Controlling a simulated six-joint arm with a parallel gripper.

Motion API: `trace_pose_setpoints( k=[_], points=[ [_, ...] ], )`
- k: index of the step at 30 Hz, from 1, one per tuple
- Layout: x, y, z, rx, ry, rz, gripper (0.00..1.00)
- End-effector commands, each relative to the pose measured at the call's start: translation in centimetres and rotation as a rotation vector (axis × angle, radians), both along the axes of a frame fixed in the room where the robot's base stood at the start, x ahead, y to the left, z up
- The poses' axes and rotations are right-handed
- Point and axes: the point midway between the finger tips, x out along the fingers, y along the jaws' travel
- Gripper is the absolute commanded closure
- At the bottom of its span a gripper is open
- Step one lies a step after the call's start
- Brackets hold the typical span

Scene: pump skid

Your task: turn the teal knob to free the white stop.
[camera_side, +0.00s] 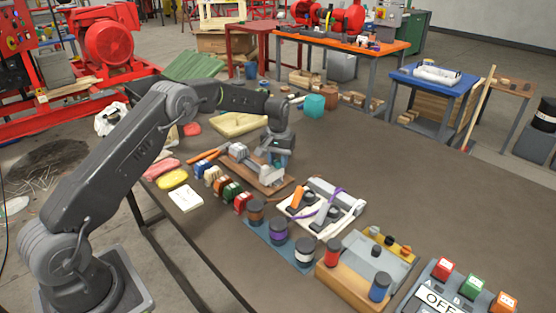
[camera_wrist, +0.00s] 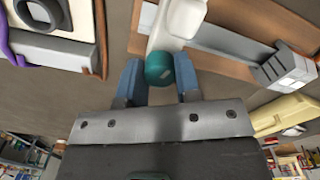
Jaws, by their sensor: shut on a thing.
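The teal knob (camera_wrist: 159,70) is a short round cylinder in the wrist view, beside the white stop (camera_wrist: 186,16). My gripper (camera_wrist: 157,78) is shut on the teal knob, with one blue fingertip on each side of it. The white stop sits at the end of a grey rail on a brown wooden board (camera_wrist: 297,30). In the side view, my gripper (camera_side: 278,158) reaches down to the near right end of that board, by the white stop (camera_side: 271,174). The knob is mostly hidden there by the fingers.
A row of coloured blocks (camera_side: 232,191) and round knobs on a blue base (camera_side: 279,232) lie in front. The dark table is clear to the far right.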

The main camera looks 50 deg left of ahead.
Motion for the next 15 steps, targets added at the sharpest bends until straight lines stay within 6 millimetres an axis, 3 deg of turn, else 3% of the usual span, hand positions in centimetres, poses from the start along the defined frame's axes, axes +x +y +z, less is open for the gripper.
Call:
trace_pose_setpoints(
  k=[15],
  points=[
    [0.07,0.01,0.16,0.0,-0.004,0.285,0.93]
  ],
)
